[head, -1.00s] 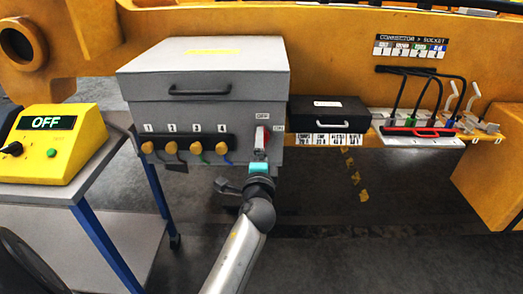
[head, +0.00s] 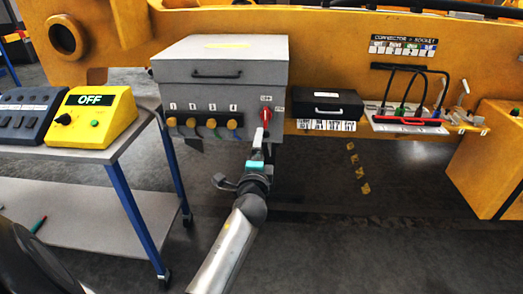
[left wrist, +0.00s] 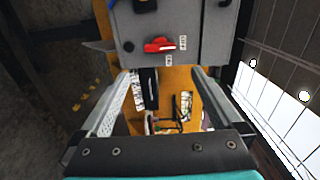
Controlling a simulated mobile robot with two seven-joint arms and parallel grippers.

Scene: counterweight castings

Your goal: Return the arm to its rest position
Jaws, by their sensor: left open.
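My left arm comes up from the bottom of the head view. Its gripper (head: 258,146) is in front of the grey box (head: 218,92), just below the red switch handle (head: 265,116). The handle stands upright in the head view, with an OFF label above it and another label at its right. In the left wrist view, the left gripper's two fingers (left wrist: 165,76) are spread with nothing between them. The red handle (left wrist: 158,45) shows beyond their tips, apart from them. My right gripper is in neither view.
A cart (head: 130,148) at left carries a yellow unit (head: 95,130) reading OFF and a dark panel (head: 32,112). Several plugs (head: 205,123) line the box front. A black case (head: 328,107) and a rack with a red handle (head: 407,121) are at right. Floor below is open.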

